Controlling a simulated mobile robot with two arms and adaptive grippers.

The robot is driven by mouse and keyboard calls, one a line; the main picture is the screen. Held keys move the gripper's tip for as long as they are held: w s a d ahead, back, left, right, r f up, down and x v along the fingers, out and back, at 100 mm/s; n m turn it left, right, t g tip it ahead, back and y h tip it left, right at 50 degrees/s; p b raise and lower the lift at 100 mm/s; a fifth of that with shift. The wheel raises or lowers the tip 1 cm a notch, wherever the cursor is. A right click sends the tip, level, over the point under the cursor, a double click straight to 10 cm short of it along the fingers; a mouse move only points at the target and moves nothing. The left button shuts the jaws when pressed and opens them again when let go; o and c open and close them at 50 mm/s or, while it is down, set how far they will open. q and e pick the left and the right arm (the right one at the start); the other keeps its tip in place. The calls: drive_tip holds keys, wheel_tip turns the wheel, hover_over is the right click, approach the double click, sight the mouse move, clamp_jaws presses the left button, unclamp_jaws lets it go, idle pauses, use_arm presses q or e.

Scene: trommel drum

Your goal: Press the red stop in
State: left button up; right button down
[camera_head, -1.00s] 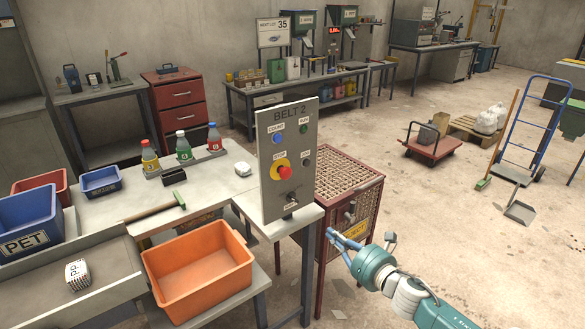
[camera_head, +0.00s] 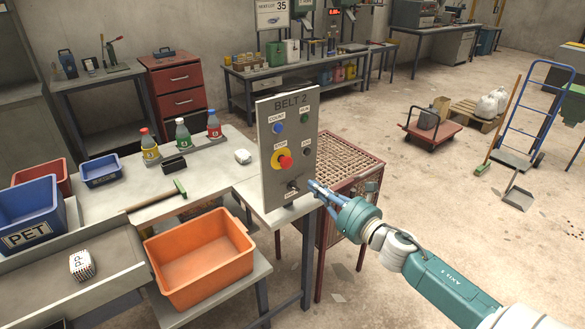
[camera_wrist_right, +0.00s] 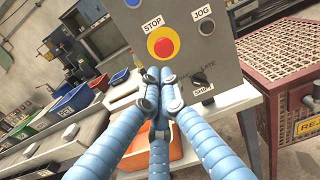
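The red stop button (camera_head: 285,162) sits on a yellow disc on the front of the grey BELT 2 panel (camera_head: 271,192). In the right wrist view the red stop (camera_wrist_right: 164,47) is just beyond my fingertips, under the STOP label. My right gripper (camera_head: 314,186) is to the right of the panel and lower than the button, apart from the button. In the wrist view the blue fingers of my right gripper (camera_wrist_right: 152,76) come together at the tips, with nothing between them. My left gripper does not show.
A black switch (camera_head: 292,186) marked SHIFT is below the stop, near my fingers. A blue COUNT button (camera_head: 278,128), a green RUN button (camera_head: 304,118) and a dark JOG button (camera_head: 307,152) surround it. A red mesh-topped cage (camera_head: 345,160) stands behind my right gripper.

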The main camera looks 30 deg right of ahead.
sight(286, 165)
drive_tip(key=w+p, duration=0.1)
drive_tip(key=w, duration=0.2)
drive_tip(key=w+p, duration=0.1)
drive_tip(key=w, duration=0.3)
drive_tip(key=w+p, duration=0.1)
drive_tip(key=w, duration=0.2)
drive_tip(key=shift+w+a, duration=0.4)
